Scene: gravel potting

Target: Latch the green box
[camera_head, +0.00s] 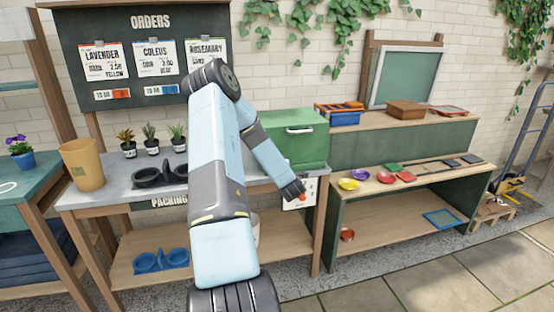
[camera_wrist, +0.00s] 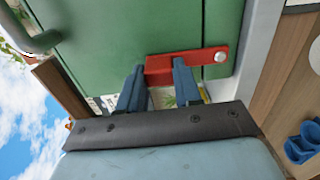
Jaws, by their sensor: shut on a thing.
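The green box (camera_head: 298,138) stands at the right end of the grey packing bench, with a pale handle on its front. Its lid looks closed; in the wrist view a seam runs across the green box (camera_wrist: 105,35). A red latch (camera_wrist: 190,64) with a round pale pivot at one end lies across the green face near that seam. My gripper (camera_wrist: 160,80) has its two blue fingers on either side of the latch's free end, shut on it. In the head view my gripper (camera_head: 298,192) is low at the box's front, and the latch is mostly hidden.
The packing bench (camera_head: 115,192) also holds a tan pot (camera_head: 82,165), small potted plants and a black double holder (camera_head: 160,175). A green shelf unit (camera_head: 400,150) with coloured dishes stands to the right. Paved floor in front is clear.

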